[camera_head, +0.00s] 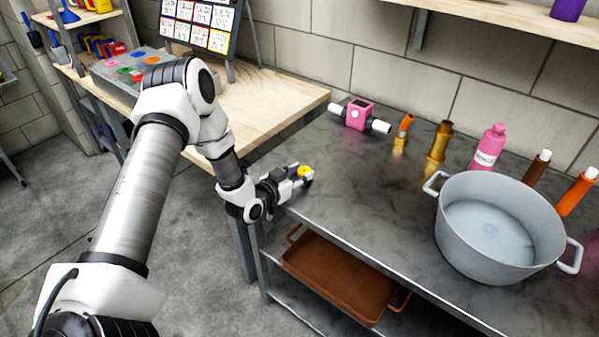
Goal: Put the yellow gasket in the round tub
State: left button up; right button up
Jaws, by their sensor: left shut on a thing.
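The yellow gasket (304,171) is a small yellow piece at the tips of my left gripper (303,176). My left gripper is shut on it, over the left edge of the dark metal table (365,200). The fingers hide part of the gasket. The round tub (500,228) is a grey-white pot with two side handles. It stands upright at the right of the table, well apart from my left gripper, and its inside shows no objects. My right gripper is not in view.
A pink valve body (360,115), a brass fitting with an orange top (402,134), a brass piece (440,141), and pink (489,147), brown and orange bottles line the back. The table between gripper and tub is clear. A brown tray (340,277) sits on the lower shelf.

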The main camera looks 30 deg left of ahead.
pick_arm(q)
jog(key=o, duration=0.3)
jog(key=shift+s+f, duration=0.1)
jog(key=o, duration=0.5)
jog(key=shift+c, duration=0.2)
